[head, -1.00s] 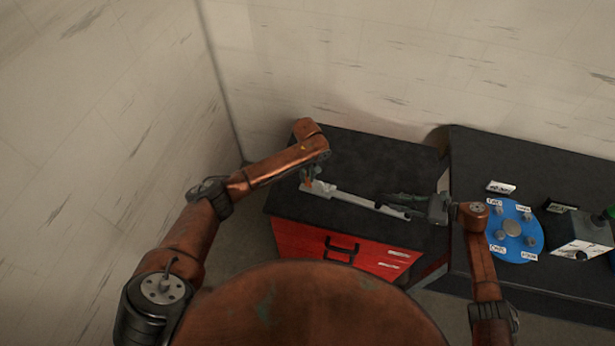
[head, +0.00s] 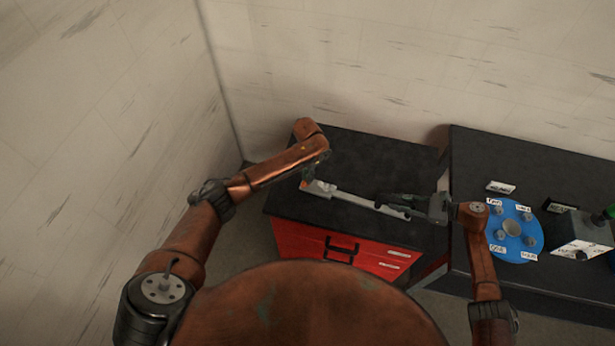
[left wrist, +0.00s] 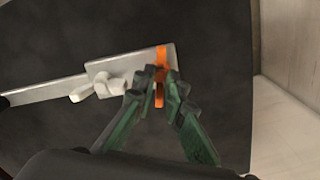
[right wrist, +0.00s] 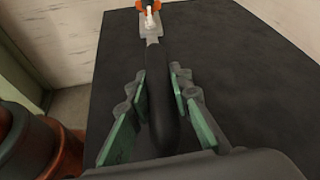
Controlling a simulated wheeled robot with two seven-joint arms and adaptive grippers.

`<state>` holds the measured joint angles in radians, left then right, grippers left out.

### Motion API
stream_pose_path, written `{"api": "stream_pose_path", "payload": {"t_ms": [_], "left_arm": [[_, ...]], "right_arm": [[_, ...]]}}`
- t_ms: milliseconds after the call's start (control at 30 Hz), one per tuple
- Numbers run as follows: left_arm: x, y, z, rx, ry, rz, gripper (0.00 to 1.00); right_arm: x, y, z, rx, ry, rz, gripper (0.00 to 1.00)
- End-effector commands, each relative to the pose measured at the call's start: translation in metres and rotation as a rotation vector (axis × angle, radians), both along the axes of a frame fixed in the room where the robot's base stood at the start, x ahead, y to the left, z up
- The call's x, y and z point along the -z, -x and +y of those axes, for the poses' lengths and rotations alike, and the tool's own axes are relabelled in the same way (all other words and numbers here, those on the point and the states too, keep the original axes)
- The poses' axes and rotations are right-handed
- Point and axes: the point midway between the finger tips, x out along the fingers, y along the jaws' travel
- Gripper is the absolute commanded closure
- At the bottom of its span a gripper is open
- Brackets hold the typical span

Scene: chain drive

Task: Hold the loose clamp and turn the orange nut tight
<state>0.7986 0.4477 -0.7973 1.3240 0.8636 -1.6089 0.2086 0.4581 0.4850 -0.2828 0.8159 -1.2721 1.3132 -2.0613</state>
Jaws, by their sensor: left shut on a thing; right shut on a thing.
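The clamp is a long grey bar with a black handle (right wrist: 158,95); its light grey bar (head: 355,199) shows in the head view above the black cabinet top. My right gripper (right wrist: 160,80) is shut on the black handle. At the far end is an orange nut (left wrist: 160,72), wing-like and narrow, beside a metal plate (left wrist: 122,68) with white curved parts. My left gripper (left wrist: 167,78) is shut on the orange nut, its green-padded fingers on either side. In the head view the left arm hides most of this gripper.
The black-topped red cabinet (head: 345,253) stands below the clamp, its top mostly bare. To the right, a second black table (head: 480,165) holds a blue disc (head: 528,240) with labelled knobs and a grey box (head: 580,230). Walls close in behind and left.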

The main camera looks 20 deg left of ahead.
Motion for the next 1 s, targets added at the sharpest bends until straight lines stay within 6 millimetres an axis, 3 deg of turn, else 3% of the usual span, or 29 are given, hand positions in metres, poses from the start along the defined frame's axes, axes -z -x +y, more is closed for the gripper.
{"api": "stream_pose_path", "payload": {"t_ms": [1000], "left_arm": [[-0.0018,-0.0012,-0.0012,0.968,0.001,-0.003,1.00]], "right_arm": [[0.0010,0.0004,0.0001,0.000,0.002,0.001,1.00]]}}
